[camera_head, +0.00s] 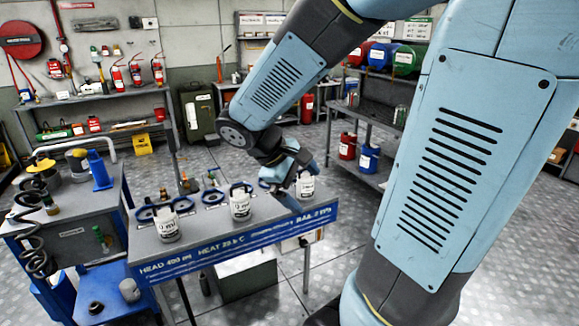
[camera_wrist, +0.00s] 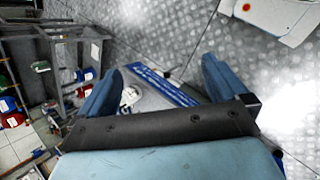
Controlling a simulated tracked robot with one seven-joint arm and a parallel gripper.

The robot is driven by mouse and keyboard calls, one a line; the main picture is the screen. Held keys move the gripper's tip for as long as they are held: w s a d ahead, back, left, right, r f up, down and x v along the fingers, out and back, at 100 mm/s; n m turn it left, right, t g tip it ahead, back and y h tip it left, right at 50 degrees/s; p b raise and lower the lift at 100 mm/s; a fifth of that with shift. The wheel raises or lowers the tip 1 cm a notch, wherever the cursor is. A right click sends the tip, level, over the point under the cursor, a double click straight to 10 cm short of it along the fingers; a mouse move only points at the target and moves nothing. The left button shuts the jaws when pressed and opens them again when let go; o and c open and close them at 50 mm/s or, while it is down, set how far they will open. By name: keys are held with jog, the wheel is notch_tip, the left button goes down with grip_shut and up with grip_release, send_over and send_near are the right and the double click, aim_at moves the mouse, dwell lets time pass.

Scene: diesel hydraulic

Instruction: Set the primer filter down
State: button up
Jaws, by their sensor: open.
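Three white labelled canisters stand upright along the front of the grey bench (camera_head: 270,215): a left canister (camera_head: 168,226), a middle canister (camera_head: 240,206) and a right canister (camera_head: 306,187). Their labels are too small to read, so I cannot tell which is the primer filter. My gripper (camera_head: 293,180) is at the bench's right end, right by the right canister. In the wrist view my gripper (camera_wrist: 160,78) has its two blue fingers wide apart. A white canister (camera_wrist: 130,96) shows near the left finger; I cannot tell whether they touch.
Blue rings and small fittings lie behind the canisters. A blue lettered strip (camera_head: 240,247) edges the bench front. A blue cart (camera_head: 65,225) with a cone and a coiled hose stands at left. Shelves with red and blue cans (camera_head: 368,158) stand behind right. My arm hides much of the right side.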

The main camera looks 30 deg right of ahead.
jog(key=s+a+r+m+t+y, duration=0.5)
jog(key=s+a+r+t+y, duration=0.1)
jog(key=r, duration=0.3)
jog(key=shift+a+m+y, duration=0.15)
jog(key=shift+m+y, duration=0.25)
jog(key=shift+y, duration=0.1)
jog(key=shift+c, duration=0.3)
dwell(1.1)
